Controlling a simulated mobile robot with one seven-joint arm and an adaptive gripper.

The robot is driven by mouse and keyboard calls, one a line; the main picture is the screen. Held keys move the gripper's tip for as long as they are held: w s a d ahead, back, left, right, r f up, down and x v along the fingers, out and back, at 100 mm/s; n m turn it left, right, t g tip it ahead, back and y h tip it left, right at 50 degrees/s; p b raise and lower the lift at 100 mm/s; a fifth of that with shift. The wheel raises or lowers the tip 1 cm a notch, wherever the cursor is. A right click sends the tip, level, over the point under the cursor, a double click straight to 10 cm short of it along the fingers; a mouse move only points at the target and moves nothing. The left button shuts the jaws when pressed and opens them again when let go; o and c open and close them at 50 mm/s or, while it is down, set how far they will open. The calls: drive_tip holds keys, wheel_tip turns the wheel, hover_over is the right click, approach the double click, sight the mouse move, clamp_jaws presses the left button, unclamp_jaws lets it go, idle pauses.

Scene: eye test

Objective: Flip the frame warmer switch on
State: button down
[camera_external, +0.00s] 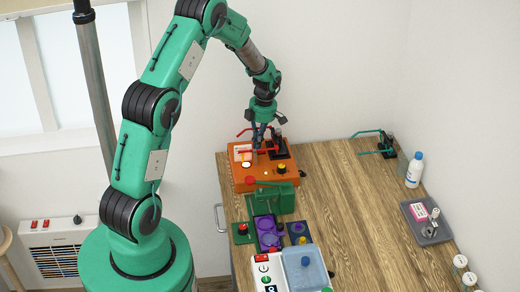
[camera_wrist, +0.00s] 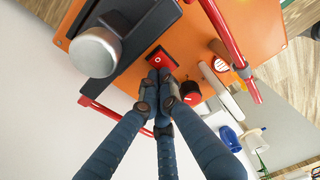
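An orange box (camera_external: 240,184) stands on the wooden bench, under my gripper (camera_external: 262,146). In the wrist view, its orange top (camera_wrist: 258,22) carries a red rocker switch (camera_wrist: 163,58) with a pale ring mark on its near half. I take this box for the frame warmer, but no readable label confirms it. My gripper (camera_wrist: 160,78) has its fingers drawn together, with nothing seen between them. The fingertips are at the near edge of the switch and hide part of it. I cannot tell whether they touch it, nor which way the rocker is tilted.
A black block with a silver knob (camera_wrist: 96,50) and a red bar (camera_wrist: 222,40) flank the switch. A green device (camera_external: 278,198) and a white-and-blue unit (camera_external: 304,270) stand nearer. The bench's middle (camera_external: 345,215) is clear.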

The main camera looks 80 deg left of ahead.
drive_tip(key=shift+w+d+f, duration=0.1)
drive_tip(key=shift+d+f, duration=0.4)
drive_tip(key=shift+d, duration=0.15)
drive_tip(key=shift+a+r, duration=0.15)
drive_tip(key=shift+r, duration=0.25)
wheel_tip(320, 180, up, 14)
drive_tip(key=s+a+p, duration=0.1)
drive_tip(key=shift+s+p, duration=0.4)
drive_tip(key=shift+r, duration=0.1)
